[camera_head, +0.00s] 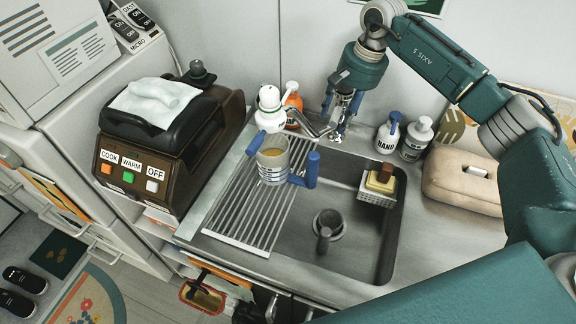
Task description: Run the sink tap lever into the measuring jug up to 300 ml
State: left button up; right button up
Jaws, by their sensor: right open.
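The measuring jug (272,162) is a clear, greyish cup with dark markings, a blue handle (312,170) on its right and a blue part at its upper left. It appears upright over the ribbed drainer, left of the basin. A yellowish tint shows inside it; I cannot read a level. The metal sink tap (317,126) is at the back edge of the sink. My right gripper (338,128) points down at the tap, open, with blue-padded fingers; it partly hides the tap lever, and contact is unclear. My left gripper is not in view.
The ribbed drainer (237,217) lies left of the sink basin (340,245). Soap bottles (387,137) stand behind right, others (268,108) behind left. A sponge caddy (378,187) hangs at the basin's right. A brown cooker (165,150) stands left and a beige bag (470,180) right.

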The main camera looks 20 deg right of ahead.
jog(key=s+a, duration=0.3)
jog(key=s, duration=0.3)
jog(key=shift+s+a+b, duration=0.15)
jog(key=shift+a+b, duration=0.15)
jog(key=shift+b, duration=0.1)
dwell(0.4)
notch_tip(320, 180, up, 12)
jog(key=s+d, duration=0.1)
jog(key=d, duration=0.1)
jog(key=shift+s, duration=0.15)
dwell(0.3)
jog(key=shift+f, duration=0.15)
